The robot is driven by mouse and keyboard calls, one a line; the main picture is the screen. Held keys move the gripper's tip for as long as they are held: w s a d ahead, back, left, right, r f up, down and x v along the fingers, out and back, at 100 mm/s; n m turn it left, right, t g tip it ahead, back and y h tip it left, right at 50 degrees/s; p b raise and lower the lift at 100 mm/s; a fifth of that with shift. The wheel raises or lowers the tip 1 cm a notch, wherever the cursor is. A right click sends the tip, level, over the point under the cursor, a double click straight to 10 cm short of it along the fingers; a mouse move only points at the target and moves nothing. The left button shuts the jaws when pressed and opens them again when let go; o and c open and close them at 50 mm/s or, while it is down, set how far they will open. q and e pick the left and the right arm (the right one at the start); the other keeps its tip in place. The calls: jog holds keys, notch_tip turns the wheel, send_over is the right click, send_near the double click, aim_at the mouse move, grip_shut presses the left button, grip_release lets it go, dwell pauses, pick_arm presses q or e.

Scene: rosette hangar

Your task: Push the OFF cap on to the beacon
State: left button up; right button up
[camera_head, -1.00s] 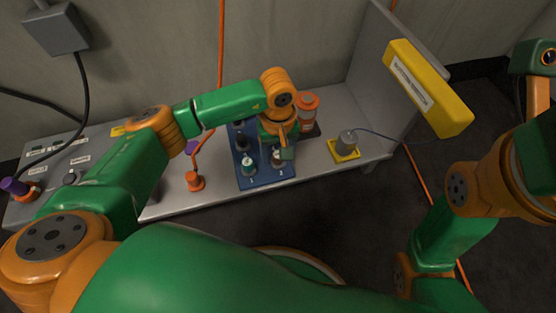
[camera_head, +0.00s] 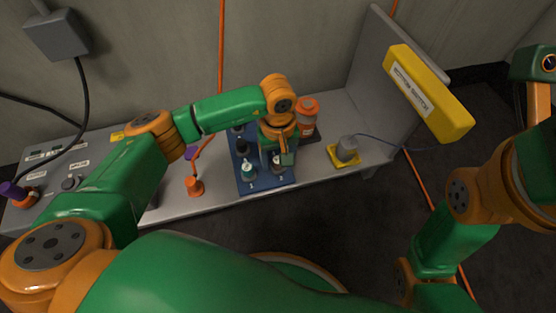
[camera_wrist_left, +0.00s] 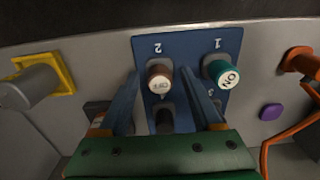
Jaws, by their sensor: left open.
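The OFF cap (camera_wrist_left: 159,80), brown with a pale top, stands at place 2 of the blue board (camera_wrist_left: 142,48). It also shows in the head view (camera_head: 277,164), partly hidden by my left gripper (camera_head: 287,158). In the left wrist view my left gripper (camera_wrist_left: 160,76) is open, with one finger on each side of the OFF cap; I cannot tell whether they touch it. An orange-topped clear jar (camera_head: 307,113), which looks like the beacon, stands behind and right of my gripper. My right arm shows at the right, its gripper out of view.
A teal ON cap (camera_wrist_left: 224,75) stands close by at place 1. Dark posts (camera_head: 242,146) stand farther back on the board. An orange plug with cable (camera_head: 194,186) is left of it, a grey cylinder on a yellow base (camera_head: 346,149) right. A yellow sign (camera_head: 427,92) juts out at right.

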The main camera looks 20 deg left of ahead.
pick_arm(q)
jog(key=shift+c, duration=0.2)
grip_shut()
jog(key=shift+r, duration=0.1)
dwell(1.5)
jog(key=shift+r+p, duration=2.25)
jog(key=shift+r, duration=0.7)
